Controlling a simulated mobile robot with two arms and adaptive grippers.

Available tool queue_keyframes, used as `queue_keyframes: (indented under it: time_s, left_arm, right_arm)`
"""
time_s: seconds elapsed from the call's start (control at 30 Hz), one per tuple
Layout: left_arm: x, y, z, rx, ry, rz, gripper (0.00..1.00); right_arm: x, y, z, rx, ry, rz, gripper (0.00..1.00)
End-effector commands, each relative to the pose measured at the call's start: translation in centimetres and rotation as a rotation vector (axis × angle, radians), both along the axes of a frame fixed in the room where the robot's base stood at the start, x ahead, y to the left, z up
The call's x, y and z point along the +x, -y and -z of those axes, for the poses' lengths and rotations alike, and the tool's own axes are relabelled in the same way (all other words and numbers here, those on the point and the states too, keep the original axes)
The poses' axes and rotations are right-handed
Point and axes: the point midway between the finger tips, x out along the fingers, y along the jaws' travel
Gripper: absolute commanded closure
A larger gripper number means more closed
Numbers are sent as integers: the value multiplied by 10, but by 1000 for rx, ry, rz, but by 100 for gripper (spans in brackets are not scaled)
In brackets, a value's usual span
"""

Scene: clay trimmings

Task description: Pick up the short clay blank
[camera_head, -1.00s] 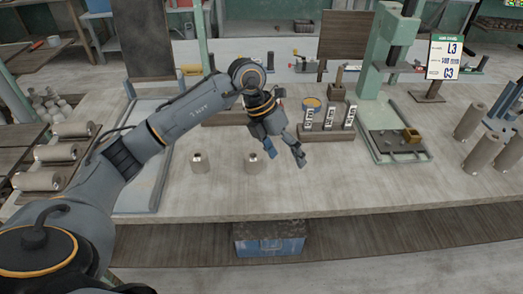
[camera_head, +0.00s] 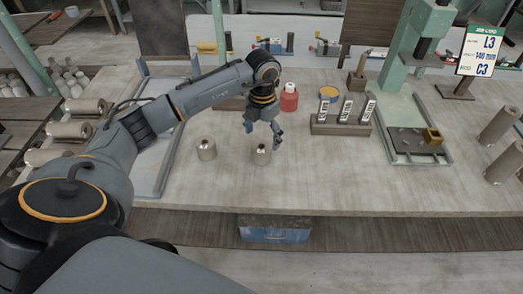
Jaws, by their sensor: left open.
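Two short grey-beige clay blanks stand upright on the table, the left blank (camera_head: 206,150) and the right blank (camera_head: 261,157), each with a small bright top. They look alike in size, so I cannot tell which is the short one. My left gripper (camera_head: 264,138) is open and points down, just behind and above the right blank. Its fingers are apart and nothing is between them; I cannot tell whether a fingertip touches the blank. My right gripper is out of view.
A red bottle (camera_head: 289,101) and a wooden block with labelled tags (camera_head: 341,129) stand behind. Taller cylinders (camera_head: 499,127) stand at the right; others (camera_head: 72,130) lie on a rack at left. A green press (camera_head: 404,70) and job card (camera_head: 480,52) are at back right.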

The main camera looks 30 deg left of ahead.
Motion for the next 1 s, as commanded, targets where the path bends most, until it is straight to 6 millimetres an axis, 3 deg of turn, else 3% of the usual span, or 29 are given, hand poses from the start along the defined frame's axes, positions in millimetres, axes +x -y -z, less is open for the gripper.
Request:
queue_keyframes:
  time_s: [0.1, 0.3, 0.57, 0.9, 1.0]
  left_arm:
    - [-2, -1, 16, -1, -6, -2, 18]
    - [-2, -2, 41, -1, -2, -1, 18]
    - [-1, -2, 45, 0, 0, 0, 18]
    - [-1, -2, 45, 0, 0, 0, 85]
    - [-1, -2, 44, 0, 1, 0, 86]
  right_arm:
    - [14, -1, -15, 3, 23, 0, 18]
    - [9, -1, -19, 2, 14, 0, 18]
    - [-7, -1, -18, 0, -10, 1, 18]
    - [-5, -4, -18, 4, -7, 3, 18]
    - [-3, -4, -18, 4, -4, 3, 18]
